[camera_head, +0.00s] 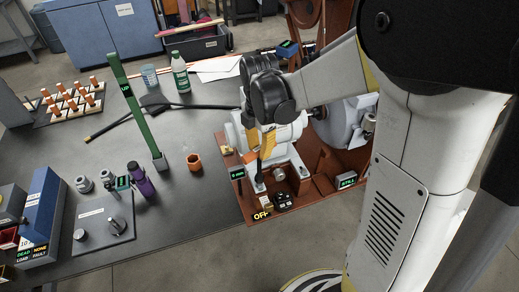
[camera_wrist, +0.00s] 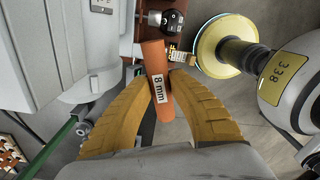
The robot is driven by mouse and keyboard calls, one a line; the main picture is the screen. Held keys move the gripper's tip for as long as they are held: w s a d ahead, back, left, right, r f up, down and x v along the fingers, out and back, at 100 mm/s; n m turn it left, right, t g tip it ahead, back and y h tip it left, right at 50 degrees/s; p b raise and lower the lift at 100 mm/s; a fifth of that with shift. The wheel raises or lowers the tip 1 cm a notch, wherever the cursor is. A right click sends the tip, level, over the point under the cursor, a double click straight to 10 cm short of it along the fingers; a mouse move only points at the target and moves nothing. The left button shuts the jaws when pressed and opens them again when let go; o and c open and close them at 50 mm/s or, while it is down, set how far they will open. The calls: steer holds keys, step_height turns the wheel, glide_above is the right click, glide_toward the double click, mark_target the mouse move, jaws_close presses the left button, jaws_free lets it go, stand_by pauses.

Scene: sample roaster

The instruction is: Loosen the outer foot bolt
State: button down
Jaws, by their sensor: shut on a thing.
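My gripper (camera_head: 261,146), with yellow fingers, is down over the red-brown machine base (camera_head: 217,138) in the head view. In the wrist view my gripper (camera_wrist: 160,84) is shut on the orange handle of a tool marked "8 mm" (camera_wrist: 152,58). The handle is slightly tilted, and its far end points towards the base parts. The working tip cannot be made out. I cannot pick out the outer foot bolt for certain; the tool and fingers cover part of that area. A small display (camera_head: 237,174) reading "0 mm" stands beside the base.
A black knob unit (camera_head: 283,201) with an "OFF" sign sits at the base's front edge, near the tool. A "STILL" display (camera_head: 347,181) is to the right.

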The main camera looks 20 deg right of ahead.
step_height(320, 180, up, 5)
steer(key=p, duration=0.4)
steer(key=shift+r, duration=0.1)
